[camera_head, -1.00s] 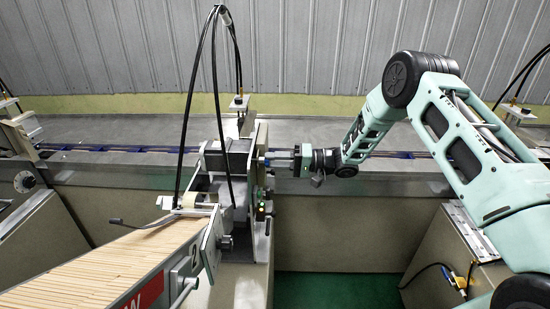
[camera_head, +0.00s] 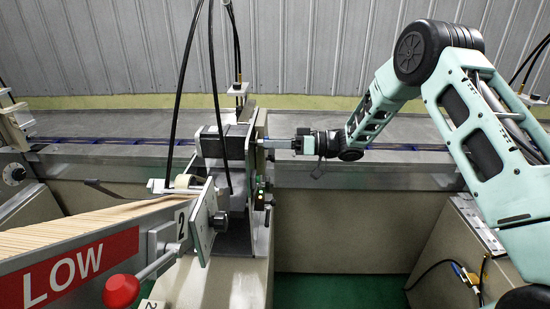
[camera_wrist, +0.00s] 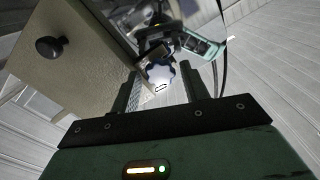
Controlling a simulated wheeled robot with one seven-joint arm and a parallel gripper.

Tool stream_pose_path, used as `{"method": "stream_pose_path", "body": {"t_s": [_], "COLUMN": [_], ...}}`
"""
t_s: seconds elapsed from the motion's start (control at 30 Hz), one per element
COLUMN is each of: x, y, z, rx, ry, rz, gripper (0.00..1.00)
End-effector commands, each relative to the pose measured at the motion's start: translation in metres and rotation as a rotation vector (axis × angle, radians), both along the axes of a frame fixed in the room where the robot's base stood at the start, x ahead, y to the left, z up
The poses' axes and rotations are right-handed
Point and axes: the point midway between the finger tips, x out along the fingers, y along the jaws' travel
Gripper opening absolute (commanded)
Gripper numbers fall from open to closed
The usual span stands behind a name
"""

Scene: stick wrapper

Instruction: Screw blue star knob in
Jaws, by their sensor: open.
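The blue star knob (camera_wrist: 160,74) shows in the wrist view with a pale front face and dark blue lobes, on a dark fitting of the machine. My gripper (camera_wrist: 160,92) is open, its two fingers reaching forward on either side of the knob's front. I cannot tell whether they touch it. In the head view my gripper (camera_head: 272,144) points left at the upper right side of the wrapping machine (camera_head: 222,142), and the knob is too small or hidden to make out there.
A sloping hopper of wooden sticks (camera_head: 80,228) with a red LOW label (camera_head: 82,268) is at the lower left. A red ball handle (camera_head: 122,291) and black hoses (camera_head: 188,90) are near the machine. A black knob (camera_wrist: 49,47) sits on a beige panel in the wrist view.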

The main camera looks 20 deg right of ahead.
Motion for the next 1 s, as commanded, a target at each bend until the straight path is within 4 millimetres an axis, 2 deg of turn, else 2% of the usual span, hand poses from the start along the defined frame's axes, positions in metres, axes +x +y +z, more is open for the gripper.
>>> {"method": "stream_pose_path", "body": {"t_s": [0.03, 0.4, 1.0], "x": [-0.0001, -0.0001, -0.0002], "y": [0.0001, 0.0002, 0.0001], "z": [-0.0081, -0.0080, -0.0078], "rx": [-0.020, -0.154, -0.335], "ry": [-0.062, -0.474, -1.030], "rz": [0.000, 0.000, -0.001], "gripper": [0.45, 0.45, 0.45]}}
